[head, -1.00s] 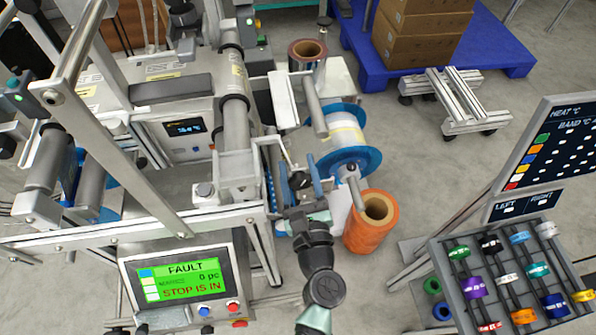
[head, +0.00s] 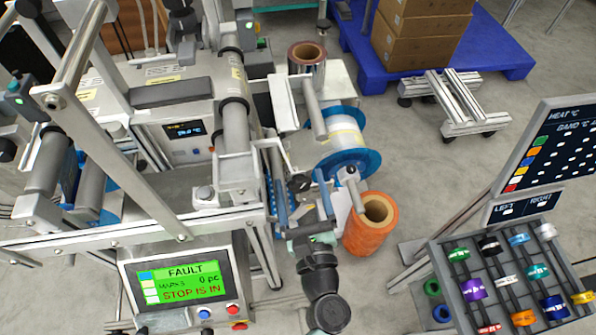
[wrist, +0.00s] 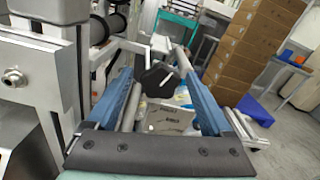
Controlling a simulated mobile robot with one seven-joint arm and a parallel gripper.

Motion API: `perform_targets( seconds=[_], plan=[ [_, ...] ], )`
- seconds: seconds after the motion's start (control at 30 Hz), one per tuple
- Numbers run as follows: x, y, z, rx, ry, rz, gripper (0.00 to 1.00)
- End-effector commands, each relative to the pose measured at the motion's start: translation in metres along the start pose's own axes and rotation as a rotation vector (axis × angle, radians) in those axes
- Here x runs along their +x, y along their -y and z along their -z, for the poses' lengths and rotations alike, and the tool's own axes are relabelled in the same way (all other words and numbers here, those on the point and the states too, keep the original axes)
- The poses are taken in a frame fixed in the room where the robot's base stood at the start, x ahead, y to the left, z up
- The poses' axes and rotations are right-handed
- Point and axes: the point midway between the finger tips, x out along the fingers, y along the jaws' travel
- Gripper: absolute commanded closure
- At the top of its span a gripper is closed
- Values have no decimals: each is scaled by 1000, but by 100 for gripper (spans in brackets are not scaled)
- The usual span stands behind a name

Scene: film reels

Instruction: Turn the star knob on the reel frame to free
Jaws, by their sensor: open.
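The star knob (head: 299,183) is a small black knob at the right end of the machine frame in the head view. In the wrist view the black knob (wrist: 158,80) shows larger, with angular lobes. My gripper (head: 301,186) is open, with one blue finger on each side of the knob in the picture. In the wrist view the gap of my gripper (wrist: 162,84) has the knob in it, near the fingertips. I cannot tell whether either finger touches it. Any marking beside the knob is too small to read.
A blue-flanged reel (head: 345,140) and an orange roll (head: 371,222) stand close to the right of my gripper. The machine's screen (head: 177,283) reads FAULT and STOP IS IN. A rack of coloured rings (head: 455,300) stands at lower right. Grey floor lies open between.

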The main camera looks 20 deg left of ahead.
Motion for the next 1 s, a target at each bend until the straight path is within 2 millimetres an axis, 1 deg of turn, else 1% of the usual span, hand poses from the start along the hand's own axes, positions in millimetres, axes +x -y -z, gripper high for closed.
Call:
perform_targets(
  seconds=[0.03, 0.2, 0.3, 0.4, 0.5, 0.6, 0.9, 0.97, 1.0],
  plan=[
    [-14, 1, 1, 3, -5, 5, 15],
    [-52, 0, 1, 2, -4, 4, 15],
    [-71, 0, 1, 1, -4, 3, 15],
    [-85, 1, 1, 0, -3, 4, 15],
    [-93, 0, 0, 0, -2, 2, 15],
    [-97, 0, 0, 0, -1, 2, 15],
    [-97, 0, 1, -3, -3, 1, 15],
    [-97, -1, 4, -19, -21, 1, 15],
    [-96, -2, 9, -43, -44, 0, 15]
  ],
)
